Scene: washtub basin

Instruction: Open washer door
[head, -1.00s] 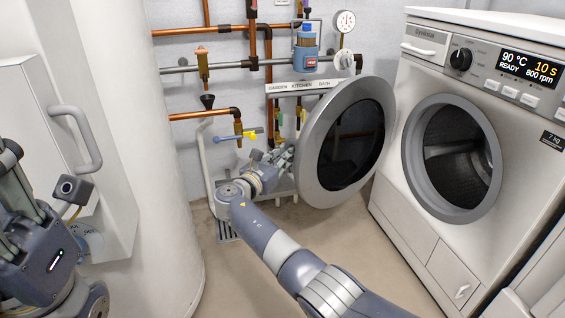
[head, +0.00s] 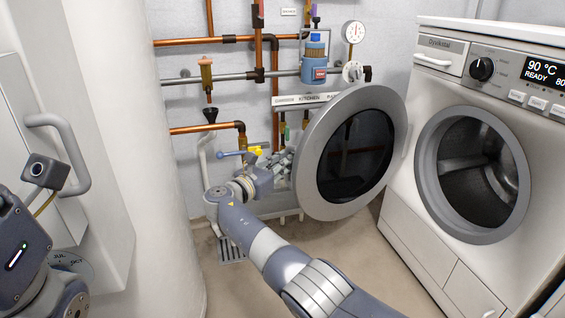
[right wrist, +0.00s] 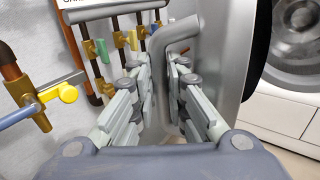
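The washer door (head: 316,200) is a round grey ring with dark glass, swung wide out to the left of the white washer (head: 400,215). The washer's round opening (head: 425,170) is uncovered and shows the drum. My right gripper (head: 284,160) is at the door's left edge, partly hidden behind my arm. In the right wrist view, its fingers (right wrist: 164,85) lie on both sides of the grey bent door handle (right wrist: 178,34) and appear closed on it. My left wrist is at the lower left; its fingers are out of frame.
Copper pipes (head: 190,42), valves and a blue canister (head: 314,68) are on the wall behind the door. A white cylinder (head: 165,200) and a cabinet with a grey handle (head: 65,150) stand left. The floor (head: 345,245) below the door looks clear.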

